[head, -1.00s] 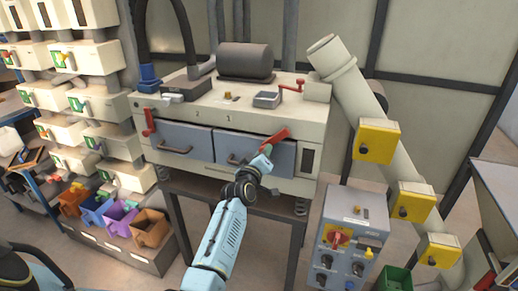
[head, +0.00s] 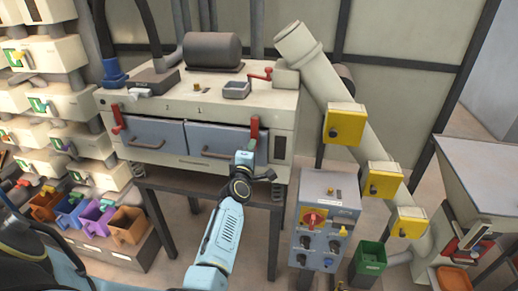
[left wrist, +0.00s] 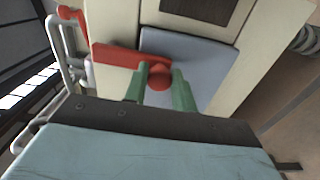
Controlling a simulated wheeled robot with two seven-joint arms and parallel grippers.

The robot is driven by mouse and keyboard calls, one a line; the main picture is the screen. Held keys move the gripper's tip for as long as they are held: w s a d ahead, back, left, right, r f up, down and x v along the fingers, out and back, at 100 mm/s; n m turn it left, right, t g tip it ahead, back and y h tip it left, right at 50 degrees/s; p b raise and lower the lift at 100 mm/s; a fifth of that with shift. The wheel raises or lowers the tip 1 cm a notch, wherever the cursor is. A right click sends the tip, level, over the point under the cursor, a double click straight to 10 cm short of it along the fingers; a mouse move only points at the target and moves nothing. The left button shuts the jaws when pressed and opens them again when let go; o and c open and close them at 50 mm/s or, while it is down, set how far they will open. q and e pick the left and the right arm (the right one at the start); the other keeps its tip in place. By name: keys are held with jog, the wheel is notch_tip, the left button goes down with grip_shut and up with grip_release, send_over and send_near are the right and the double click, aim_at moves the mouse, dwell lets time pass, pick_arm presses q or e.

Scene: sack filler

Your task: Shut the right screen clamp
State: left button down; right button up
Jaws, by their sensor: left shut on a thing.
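The right screen clamp (head: 254,133) is a red lever at the right end of the cream screen box's front. It stands about upright, beside the right grey drawer front (head: 215,143). My left gripper (head: 245,158) is at its lower end. In the left wrist view the clamp is a red bar (left wrist: 115,55) with a round red knob (left wrist: 159,76). The green fingers of my left gripper (left wrist: 158,88) are shut on the knob. The fingers partly cover the knob. The other red clamp (head: 117,117) hangs upright at the left end. My right gripper does not show.
A grey control box (head: 325,222) stands right of the screen box's stand. A slanted pipe with yellow boxes (head: 345,124) runs down at the right. Coloured bins (head: 125,224) stand at the lower left. The floor below my left arm is partly clear.

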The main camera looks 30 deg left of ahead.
pick_arm(q)
jog(key=shift+d+n, duration=0.2)
jog(key=shift+n, duration=0.1)
jog(key=shift+w, duration=0.1)
jog(key=c, duration=1.1)
grip_release()
jog(key=shift+c, duration=0.2)
jog(key=v, duration=1.3)
jog(key=shift+s, duration=0.25)
